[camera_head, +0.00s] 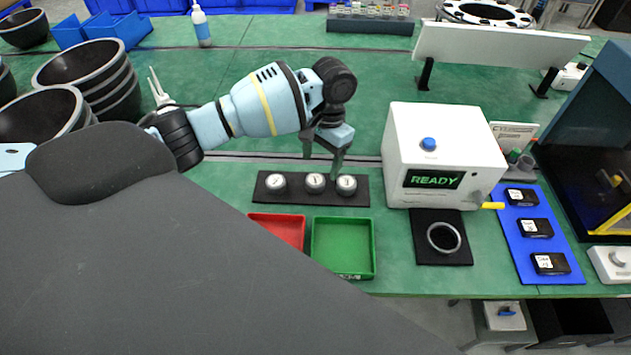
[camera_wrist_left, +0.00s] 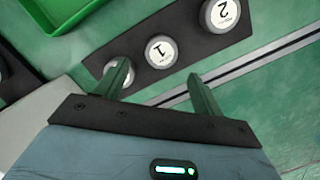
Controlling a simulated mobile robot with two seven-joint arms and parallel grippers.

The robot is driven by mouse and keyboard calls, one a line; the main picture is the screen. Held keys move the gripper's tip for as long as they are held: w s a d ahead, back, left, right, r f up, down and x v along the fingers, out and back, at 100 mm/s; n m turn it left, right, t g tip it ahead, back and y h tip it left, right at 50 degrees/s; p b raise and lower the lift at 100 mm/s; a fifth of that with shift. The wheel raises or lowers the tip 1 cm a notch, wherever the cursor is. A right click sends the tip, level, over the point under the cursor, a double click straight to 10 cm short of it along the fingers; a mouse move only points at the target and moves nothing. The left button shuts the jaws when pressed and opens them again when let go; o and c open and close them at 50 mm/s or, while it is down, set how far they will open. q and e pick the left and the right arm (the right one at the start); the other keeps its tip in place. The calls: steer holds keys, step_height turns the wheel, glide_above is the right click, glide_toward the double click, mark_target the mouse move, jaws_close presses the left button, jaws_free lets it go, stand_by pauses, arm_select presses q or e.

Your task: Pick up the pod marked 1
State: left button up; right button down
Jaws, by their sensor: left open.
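Three round white-topped pods sit in a row on a black rack (camera_head: 256,192). The pod marked 1 (camera_wrist_left: 160,51) is the middle one; I match it to the middle pod (camera_head: 314,182) in the head view. The pod marked 2 (camera_wrist_left: 221,14) is beside it, at the left end (camera_head: 276,182) in the head view. The third pod (camera_head: 347,184) is partly hidden by a finger in the left wrist view. My left gripper (camera_head: 322,160) is open and empty, with its fingers pointing down near the rack's back edge. My right gripper is not in view.
A red tray (camera_head: 277,217) and a green tray (camera_head: 343,274) lie in front of the rack. A white box reading READY (camera_head: 401,150) stands to the right, with a ring (camera_head: 444,252) on a black pad before it.

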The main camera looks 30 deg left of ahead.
mark_target(315, 179)
arm_select(q)
steer(key=shift+s+f, duration=0.2)
steer(key=shift+f, duration=0.1)
steer(key=f, duration=0.1)
steer(key=s+f, duration=0.1)
steer(key=f, duration=0.1)
steer(key=shift+s+a+f, duration=0.1)
steer(key=shift+a+f, duration=0.05)
steer(key=shift+a, duration=0.05)
steer(key=shift+f, duration=0.45)
steer(key=c, duration=1.1)
steer(key=shift+o, duration=0.2)
steer(key=shift+r, duration=0.1)
